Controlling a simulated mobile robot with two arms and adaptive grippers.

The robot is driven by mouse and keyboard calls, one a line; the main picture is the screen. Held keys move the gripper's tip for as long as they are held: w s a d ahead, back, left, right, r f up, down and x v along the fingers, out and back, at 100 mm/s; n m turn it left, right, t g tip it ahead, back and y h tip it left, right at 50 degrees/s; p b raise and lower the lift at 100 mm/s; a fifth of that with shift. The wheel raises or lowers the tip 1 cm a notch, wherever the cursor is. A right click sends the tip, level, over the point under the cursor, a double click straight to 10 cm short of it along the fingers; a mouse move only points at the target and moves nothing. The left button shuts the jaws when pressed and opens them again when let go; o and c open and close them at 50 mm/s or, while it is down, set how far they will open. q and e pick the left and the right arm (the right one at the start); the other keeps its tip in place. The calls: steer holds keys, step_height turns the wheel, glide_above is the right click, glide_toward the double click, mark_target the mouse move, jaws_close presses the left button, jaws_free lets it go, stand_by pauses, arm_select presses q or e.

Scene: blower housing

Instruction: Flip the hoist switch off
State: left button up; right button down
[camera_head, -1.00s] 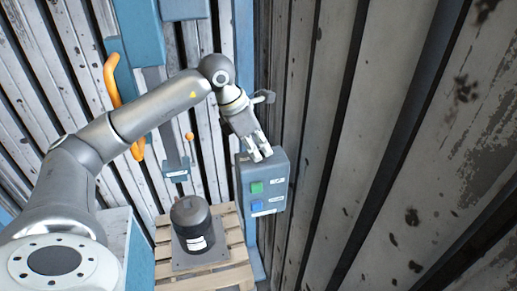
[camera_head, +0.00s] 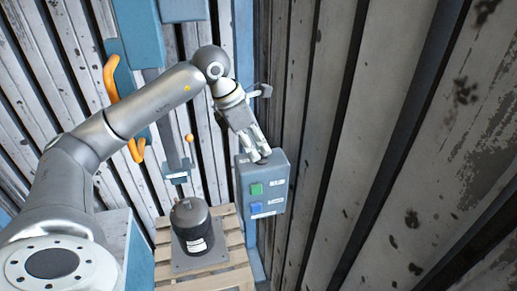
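A grey-blue control box (camera_head: 275,178) stands on a blue post near the corner of the walls. Its face carries a green button (camera_head: 256,189) and a blue button (camera_head: 256,208), each with a white label beside it. My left gripper (camera_head: 260,156) is over the top of the box, pointing down at it. Its fingers look close together, but I cannot tell whether they are apart or touching the box. The box's upper left part is hidden behind the fingers, and I cannot make out a switch lever there. My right gripper is not in view.
A dark cylindrical motor (camera_head: 191,222) sits on a wooden pallet (camera_head: 223,281) below and left of the box. An orange handle (camera_head: 111,79) and a small orange-knobbed lever (camera_head: 189,138) are on the left. Corrugated walls (camera_head: 400,150) close in on the right.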

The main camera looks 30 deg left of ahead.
arm_select(q)
steer(key=v, duration=0.9)
steer(key=shift+r, duration=0.35)
steer(key=shift+s+a+f, duration=0.1)
steer(key=shift+s+a, duration=0.05)
steer(key=shift+s, duration=0.05)
